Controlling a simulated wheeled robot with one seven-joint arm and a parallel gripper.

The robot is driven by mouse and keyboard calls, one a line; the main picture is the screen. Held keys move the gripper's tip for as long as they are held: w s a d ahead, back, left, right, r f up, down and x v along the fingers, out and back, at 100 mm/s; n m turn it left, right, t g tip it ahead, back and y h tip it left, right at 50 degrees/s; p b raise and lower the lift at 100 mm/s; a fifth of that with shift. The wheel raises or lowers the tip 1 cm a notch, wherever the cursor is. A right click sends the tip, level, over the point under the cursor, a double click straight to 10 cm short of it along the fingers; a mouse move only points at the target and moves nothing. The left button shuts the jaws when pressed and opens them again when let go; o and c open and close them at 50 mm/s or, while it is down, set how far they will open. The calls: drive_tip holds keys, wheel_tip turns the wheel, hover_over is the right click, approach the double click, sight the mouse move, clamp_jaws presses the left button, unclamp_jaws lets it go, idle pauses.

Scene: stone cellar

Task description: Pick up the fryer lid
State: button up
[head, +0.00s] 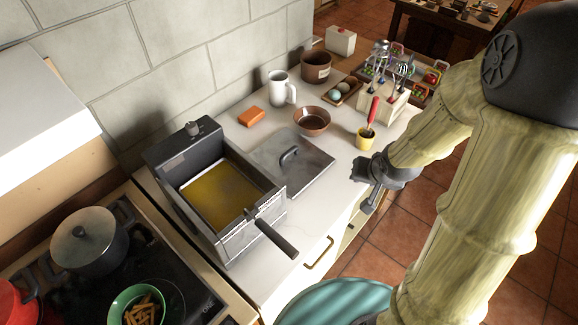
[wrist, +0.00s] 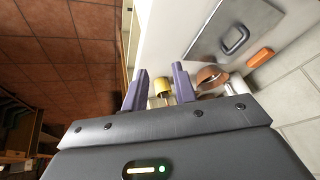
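The fryer lid (head: 313,172) is a flat grey metal plate with a dark loop handle (head: 289,155). It lies on the white counter just right of the fryer (head: 240,235), which is uncovered and shows yellow oil. In the wrist view the lid (wrist: 209,42) is at the upper right, with its handle (wrist: 236,40) in sight. My gripper (head: 362,184) is off the counter's front edge, to the right of the lid and apart from it. In the wrist view my gripper's two fingers (wrist: 160,80) are spread with nothing held between them.
A yellow cup (head: 365,138) with a red-handled tool stands near my gripper. A brown bowl (head: 312,121), an orange block (head: 251,116) and a white mug (head: 281,90) stand behind the lid. A stove with a lidded pot (head: 88,240) is at the left.

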drive_tip(key=w+a+f+m+t+y+b, duration=0.1)
drive_tip(key=w+a+f+y+b, duration=0.1)
drive_tip(key=f, duration=0.1)
drive_tip(key=w+a+f+m+t+y+b, duration=0.1)
drive_tip(key=w+f+m+y+b, duration=0.1)
drive_tip(key=f+y, duration=0.1)
drive_tip(key=w+a+f+m+t+y+b, duration=0.1)
drive_tip(key=w+a+f+t+y+b, duration=0.1)
drive_tip(key=f+y, duration=0.1)
drive_tip(key=shift+w+a+m+b, duration=0.35)
drive_tip(key=shift+w+m, duration=0.05)
drive_tip(key=shift+a+r+m+t+y, duration=0.3)
drive_tip(key=shift+a+r+m+y, duration=0.1)
drive_tip(key=shift+r+y, duration=0.3)
drive_tip(key=shift+w, duration=0.15)
hover_over(305, 171)
wheel_tip(305, 171, down, 4)
drive_tip(key=shift+d+p, duration=0.1)
drive_tip(key=shift+p, duration=0.2)
drive_tip(key=shift+w, duration=0.1)
